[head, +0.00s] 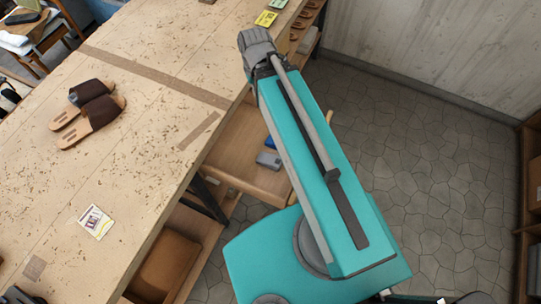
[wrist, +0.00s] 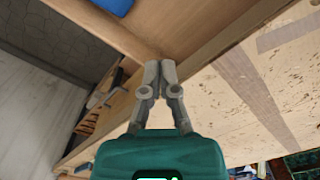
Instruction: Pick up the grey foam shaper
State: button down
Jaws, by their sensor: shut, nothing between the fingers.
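A small grey block (head: 268,160), which looks like the grey foam shaper, lies in the open wooden drawer (head: 240,175) below the bench in the head view. It does not show in the wrist view. My gripper (wrist: 160,64) is shut and empty in the wrist view. Its fingertips appear in front of a corner of the drawer's wooden wall (wrist: 103,30); whether they touch it I cannot tell. I cannot make out the fingers in the head view, where my arm covers part of the drawer.
A blue object (head: 269,142) lies in the drawer beside the grey block and also shows in the wrist view (wrist: 115,4). Brown sandals (head: 90,120) and a card (head: 96,221) lie on the workbench (head: 160,130). The stone floor at right is clear.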

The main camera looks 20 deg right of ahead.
aim_at(274, 162)
jog(key=z, duration=0.55)
jog(key=k, duration=1.05)
jog(key=u, duration=0.25)
